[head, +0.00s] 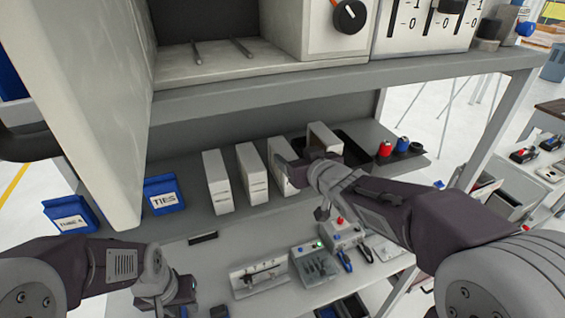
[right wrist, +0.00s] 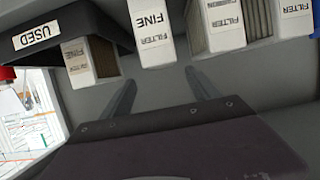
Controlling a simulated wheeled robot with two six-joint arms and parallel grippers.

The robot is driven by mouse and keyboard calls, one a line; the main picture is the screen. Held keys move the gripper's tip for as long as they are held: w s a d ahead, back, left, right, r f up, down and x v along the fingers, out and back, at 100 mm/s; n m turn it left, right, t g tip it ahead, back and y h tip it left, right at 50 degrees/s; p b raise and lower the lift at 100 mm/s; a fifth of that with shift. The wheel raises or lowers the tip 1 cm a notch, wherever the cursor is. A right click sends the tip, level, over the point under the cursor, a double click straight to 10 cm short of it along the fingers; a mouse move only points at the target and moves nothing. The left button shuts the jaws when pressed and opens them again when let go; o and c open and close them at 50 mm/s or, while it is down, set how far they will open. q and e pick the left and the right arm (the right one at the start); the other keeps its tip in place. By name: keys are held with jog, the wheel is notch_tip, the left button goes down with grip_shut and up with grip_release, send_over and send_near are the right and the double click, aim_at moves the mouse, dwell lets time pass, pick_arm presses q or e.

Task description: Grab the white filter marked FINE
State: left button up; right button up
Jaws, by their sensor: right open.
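A white filter marked FINE (right wrist: 151,38) stands on the grey shelf, its label upside down in the right wrist view. In the head view the filter (head: 280,178) is partly hidden by my right gripper. My right gripper (right wrist: 160,77) is open and empty; the filter is just beyond its fingertips, roughly in line with the gap. A second white filter marked FINE (right wrist: 76,63) is in the dark tray labelled USED (right wrist: 37,34). In the head view that filter (head: 325,138) is behind my right gripper. My left gripper (head: 172,298) is low at the bottom left; its fingers are unclear.
Two other white filters (head: 252,174) (head: 217,182) stand in a row left of the FINE one. Blue bins (head: 163,194) are farther left. An upper shelf (head: 330,80) overhangs the row. Small devices (head: 313,262) lie on the bench below.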

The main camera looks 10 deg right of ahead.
aim_at(285, 151)
jog(key=x, duration=0.4)
jog(key=shift+w+a+f, duration=0.15)
jog(key=shift+w, duration=0.1)
jog(key=p+x, duration=0.1)
jog(key=x, duration=0.1)
jog(key=shift+w+a+f+p, duration=0.2)
jog(key=shift+w+a+p, duration=0.05)
jog(key=shift+w+p, duration=0.1)
jog(key=shift+w+f, duration=0.1)
jog(key=shift+w, duration=0.15)
pick_arm(q)
jog(key=shift+w+r, duration=0.2)
jog(key=shift+r, duration=0.55)
pick_arm(e)
jog(key=shift+w+f, duration=0.15)
